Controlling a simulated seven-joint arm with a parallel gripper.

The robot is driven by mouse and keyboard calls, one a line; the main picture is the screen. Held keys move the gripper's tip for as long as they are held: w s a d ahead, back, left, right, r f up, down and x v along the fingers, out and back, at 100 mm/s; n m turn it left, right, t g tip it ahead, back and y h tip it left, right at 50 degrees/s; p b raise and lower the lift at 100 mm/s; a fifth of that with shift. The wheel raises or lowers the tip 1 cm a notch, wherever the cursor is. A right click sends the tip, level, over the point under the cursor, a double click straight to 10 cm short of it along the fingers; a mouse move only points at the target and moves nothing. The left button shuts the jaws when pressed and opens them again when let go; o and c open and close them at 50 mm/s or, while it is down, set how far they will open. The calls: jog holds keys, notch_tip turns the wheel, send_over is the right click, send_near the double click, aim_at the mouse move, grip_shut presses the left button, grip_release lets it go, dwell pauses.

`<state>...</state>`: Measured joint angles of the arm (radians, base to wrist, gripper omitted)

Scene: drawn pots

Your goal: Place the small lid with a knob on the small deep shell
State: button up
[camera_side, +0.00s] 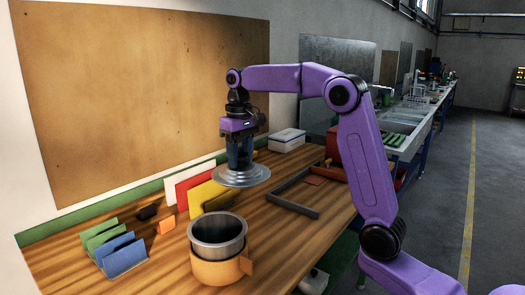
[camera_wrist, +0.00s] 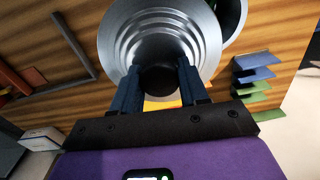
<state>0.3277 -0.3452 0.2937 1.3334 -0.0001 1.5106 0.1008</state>
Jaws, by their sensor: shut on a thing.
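A round silver lid (camera_side: 243,179) with stepped rings hangs level under my gripper (camera_side: 240,160) in the side view, in the air above the bench. In the wrist view the lid (camera_wrist: 140,35) fills the upper middle. Its dark knob (camera_wrist: 158,80) sits between the blue fingers of my gripper (camera_wrist: 160,88), which are shut on it. The deep grey metal shell (camera_side: 217,240) stands upright and open inside an orange vessel with a side handle (camera_side: 215,270). The lid is up and to the right of the shell, apart from it. The shell (camera_wrist: 237,12) is partly hidden behind the lid in the wrist view.
Green and blue folders (camera_side: 122,252) stand left of the vessel. Red, yellow and white upright panels (camera_side: 207,192) stand along the wall behind. A dark angled bar (camera_side: 290,207) lies to the right. A white box (camera_side: 287,138) stands at the back.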

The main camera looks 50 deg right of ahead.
jog(key=a+n, duration=0.2)
jog(key=a, duration=0.8)
jog(key=f, duration=0.5)
jog(key=shift+w+d, duration=0.1)
jog(key=shift+d, duration=0.1)
jog(key=shift+f, duration=2.9)
jog(key=shift+f, duration=0.6)
jog(key=o, duration=1.2)
